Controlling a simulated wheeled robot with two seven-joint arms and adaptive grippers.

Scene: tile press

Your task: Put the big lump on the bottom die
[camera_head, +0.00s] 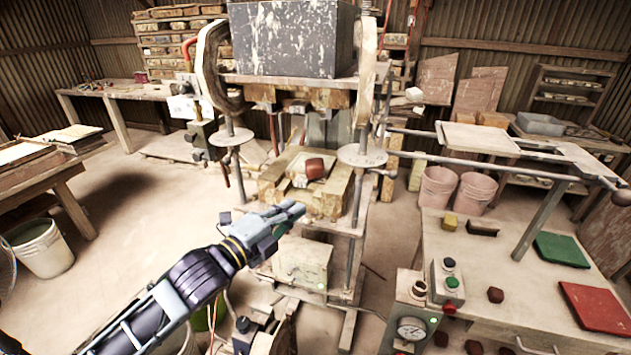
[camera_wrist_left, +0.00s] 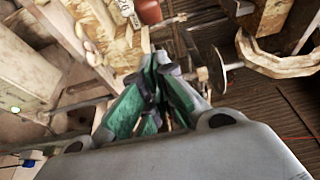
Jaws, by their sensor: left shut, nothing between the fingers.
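A red-brown lump (camera_head: 315,168), larger than the other lumps in view, sits on the pale bottom die (camera_head: 298,175) in the middle of the press. In the left wrist view a red-brown lump (camera_wrist_left: 148,11) shows at the top edge, partly cut off, beside the die. My left gripper (camera_head: 297,211) is shut and empty, in front of and below the die, apart from the lump. Its green-padded fingers (camera_wrist_left: 160,68) are together in the left wrist view. My right gripper is not in view.
The press's dark speckled upper block (camera_head: 290,40) hangs above the die, between pale wheels.

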